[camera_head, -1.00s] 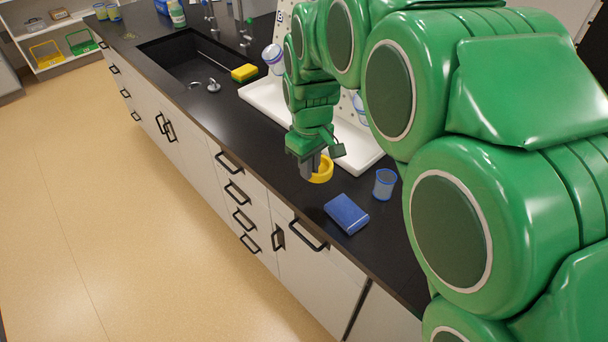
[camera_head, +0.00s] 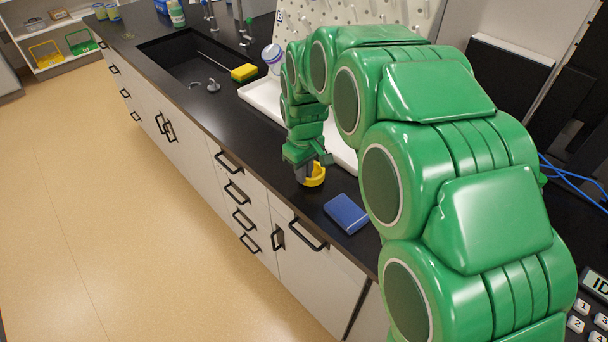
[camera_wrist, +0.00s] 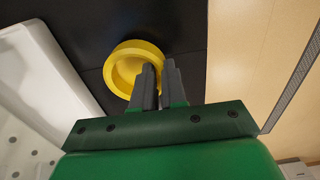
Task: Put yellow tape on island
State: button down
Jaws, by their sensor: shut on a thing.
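The yellow tape (camera_head: 313,176) is a ring at my gripper's fingertips, over the black island counter (camera_head: 310,215) beside the white tray. In the wrist view the yellow tape (camera_wrist: 122,66) lies ahead of the fingers, with its near rim between them. My gripper (camera_head: 304,176) is shut on the rim of the tape; its fingers also show in the wrist view (camera_wrist: 158,72). I cannot tell whether the tape touches the counter or hangs just above it.
A blue box (camera_head: 346,213) lies on the counter just right of the tape. The counter's front edge drops to drawers close by. A keypad (camera_head: 590,318) is at lower right.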

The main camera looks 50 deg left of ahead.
jog(key=shift+f, duration=0.7)
jog(key=shift+f, duration=0.15)
jog(key=c, duration=1.2)
grip_release()
notch_tip(320, 180, up, 12)
jog(key=shift+r, duration=0.15)
jog(key=shift+d, duration=0.1)
